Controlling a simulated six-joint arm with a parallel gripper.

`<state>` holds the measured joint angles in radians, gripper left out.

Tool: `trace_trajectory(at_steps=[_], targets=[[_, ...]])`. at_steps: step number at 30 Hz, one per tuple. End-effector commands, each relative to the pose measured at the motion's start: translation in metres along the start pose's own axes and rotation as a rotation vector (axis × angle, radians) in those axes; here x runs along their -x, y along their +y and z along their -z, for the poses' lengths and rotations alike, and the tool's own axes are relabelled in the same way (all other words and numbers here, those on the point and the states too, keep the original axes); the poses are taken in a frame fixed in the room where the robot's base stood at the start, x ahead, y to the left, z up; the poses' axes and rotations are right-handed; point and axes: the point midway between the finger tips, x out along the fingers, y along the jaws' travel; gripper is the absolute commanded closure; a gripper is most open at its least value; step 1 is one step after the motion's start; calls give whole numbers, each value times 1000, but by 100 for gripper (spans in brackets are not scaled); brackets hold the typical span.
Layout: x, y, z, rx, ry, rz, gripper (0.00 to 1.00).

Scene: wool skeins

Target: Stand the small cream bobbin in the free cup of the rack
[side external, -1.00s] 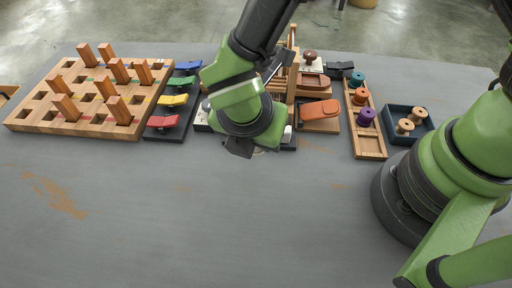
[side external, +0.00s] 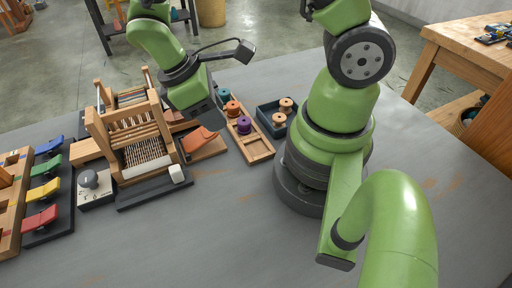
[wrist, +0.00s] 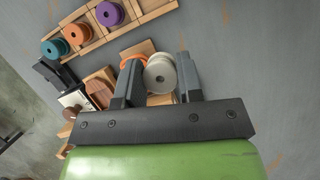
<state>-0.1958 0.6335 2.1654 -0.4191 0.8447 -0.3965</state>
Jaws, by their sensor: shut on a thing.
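The small cream bobbin (wrist: 160,75) is between the fingers of my gripper (wrist: 158,66) in the wrist view. My gripper is shut on it. In the side view my gripper (side external: 205,112) hangs left of the rack, above the orange-topped wooden piece; I cannot make out the bobbin there. The wooden rack (side external: 264,157) holds a teal bobbin (side external: 223,95), an orange bobbin (side external: 232,108) and a purple bobbin (side external: 244,125) in a row. Its near end cup, beside the purple one, is empty. The rack (wrist: 145,12) also shows at the top of the wrist view.
A dark blue box (side external: 264,116) with two tan spools stands right of the rack, near my base. The orange-topped piece (side external: 200,138), a small loom (side external: 130,130) and a dial box (side external: 95,190) stand left. The grey table in front is clear.

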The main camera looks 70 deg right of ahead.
Motion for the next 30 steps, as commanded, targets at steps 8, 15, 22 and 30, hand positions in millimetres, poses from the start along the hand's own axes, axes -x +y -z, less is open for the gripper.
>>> trace_trajectory(at_steps=[8,15,22,30], targets=[[-18,11,-60,-781,0,325,92],[-23,9,-78,-1080,1,449,92],[-48,7,-70,-1115,-8,466,92],[-78,8,-56,-1111,0,465,92]])
